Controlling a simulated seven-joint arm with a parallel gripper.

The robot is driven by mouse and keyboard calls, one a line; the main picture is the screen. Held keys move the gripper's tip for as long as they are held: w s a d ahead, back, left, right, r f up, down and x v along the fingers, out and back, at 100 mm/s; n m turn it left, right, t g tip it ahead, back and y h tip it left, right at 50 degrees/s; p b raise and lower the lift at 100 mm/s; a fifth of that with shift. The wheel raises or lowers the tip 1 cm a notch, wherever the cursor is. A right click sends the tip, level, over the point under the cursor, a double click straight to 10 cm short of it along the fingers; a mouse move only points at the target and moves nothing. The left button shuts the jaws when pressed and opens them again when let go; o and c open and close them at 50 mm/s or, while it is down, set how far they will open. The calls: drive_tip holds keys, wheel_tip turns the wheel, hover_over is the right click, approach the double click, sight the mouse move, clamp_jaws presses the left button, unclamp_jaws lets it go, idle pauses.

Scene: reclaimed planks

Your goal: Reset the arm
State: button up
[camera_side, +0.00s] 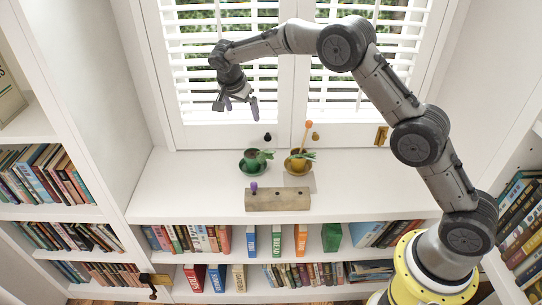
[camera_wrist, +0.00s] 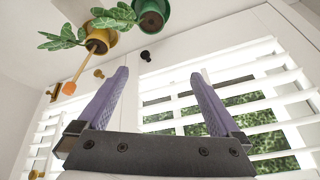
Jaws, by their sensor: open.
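My gripper (camera_side: 238,103) is open and empty. It hangs in the air in front of the shuttered window, above and a little left of the green pot in the side view. In the wrist view my gripper (camera_wrist: 160,95) shows two purple fingers spread apart with nothing between them. My arm arches from the lower right over the white ledge (camera_side: 160,193).
A green pot (camera_side: 250,167) and a yellow pot (camera_side: 298,165) with plants stand on the ledge. An orange-tipped stick (camera_side: 308,125) rises from the yellow one. A wooden block (camera_side: 285,200) with a purple knob (camera_side: 254,186) lies in front. Bookshelves flank both sides.

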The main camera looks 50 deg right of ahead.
drive_tip(key=s+d+r+t, duration=0.1)
drive_tip(key=s+r, duration=0.3)
drive_tip(key=r, duration=0.4)
drive_tip(key=s+d+r+t, duration=0.1)
drive_tip(key=s+r, duration=0.4)
drive_tip(key=r, duration=0.3)
drive_tip(key=s+r+n+t+y, duration=0.1)
drive_tip(key=s+r, duration=0.2)
drive_tip(key=s, duration=0.4)
drive_tip(key=s+r+n+y, duration=0.1)
drive_tip(key=s+r, duration=0.3)
drive_tip(key=s, duration=0.2)
drive_tip(key=s+f+n+y, duration=0.15)
drive_tip(key=s+n, duration=0.25)
drive_tip(key=s, duration=1)
drive_tip(key=s+a+f+n, duration=0.3)
drive_tip(key=s+f+n, duration=0.4)
drive_tip(key=f, duration=0.3)
drive_tip(key=shift+s+a+n+y, duration=0.25)
drive_tip(key=shift+s+y, duration=0.2)
drive_tip(key=shift+s, duration=0.35)
drive_tip(key=shift+r+n, duration=0.15)
drive_tip(key=shift+n, duration=0.2)
drive_tip(key=shift+c, duration=0.4)
drive_tip(key=c, duration=0.8)
